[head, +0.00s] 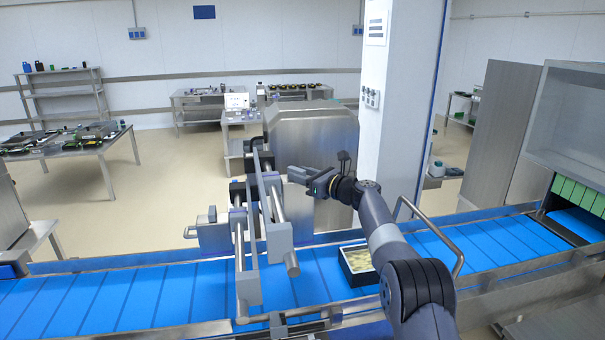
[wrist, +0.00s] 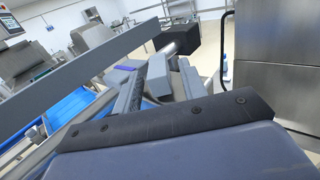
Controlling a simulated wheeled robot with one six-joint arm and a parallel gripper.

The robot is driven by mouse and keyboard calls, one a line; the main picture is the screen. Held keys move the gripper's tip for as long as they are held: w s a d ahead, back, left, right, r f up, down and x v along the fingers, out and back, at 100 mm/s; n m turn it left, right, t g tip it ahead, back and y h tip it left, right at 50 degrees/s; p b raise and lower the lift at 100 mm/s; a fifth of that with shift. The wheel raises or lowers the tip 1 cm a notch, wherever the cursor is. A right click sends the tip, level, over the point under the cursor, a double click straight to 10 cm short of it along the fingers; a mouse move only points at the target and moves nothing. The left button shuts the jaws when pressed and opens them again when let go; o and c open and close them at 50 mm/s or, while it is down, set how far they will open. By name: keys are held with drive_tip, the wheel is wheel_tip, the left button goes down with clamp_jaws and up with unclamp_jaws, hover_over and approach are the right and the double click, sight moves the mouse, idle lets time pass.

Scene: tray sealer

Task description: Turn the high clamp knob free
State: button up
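The clamp frame (head: 245,260) with its metal bars and rods stands across the blue conveyor. Dark blocks sit on its upper part, one at the top (head: 266,160) and one lower at the left (head: 238,192); I cannot tell for sure which is the high clamp knob. My gripper (head: 292,174) is to the right of the upper frame, pointing left, with a visible gap to it in the picture. In the wrist view a black block (wrist: 197,38) on a shiny rod lies beyond my fingers (wrist: 160,78). Nothing shows held.
The blue conveyor (head: 150,290) runs across the front with metal rails. A black tray with pale contents (head: 345,262) sits on it, right of the clamp frame. A steel cabinet (head: 335,140) and a white column (head: 385,110) stand behind. A long grey bar (wrist: 80,70) crosses the wrist view.

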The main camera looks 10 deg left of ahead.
clamp_jaws()
idle(0.3)
drive_tip(key=shift+r, duration=0.1)
drive_tip(key=shift+w+r+n+g+y+p, duration=0.15)
drive_tip(key=shift+n+g+y+p, duration=0.15)
drive_tip(key=shift+n+g+p, duration=0.15)
drive_tip(key=shift+g, duration=0.25)
drive_tip(key=shift+n+g, duration=0.35)
drive_tip(key=shift+g, duration=0.15)
unclamp_jaws()
drive_tip(key=shift+d+f, duration=0.1)
drive_tip(key=shift+f, duration=0.15)
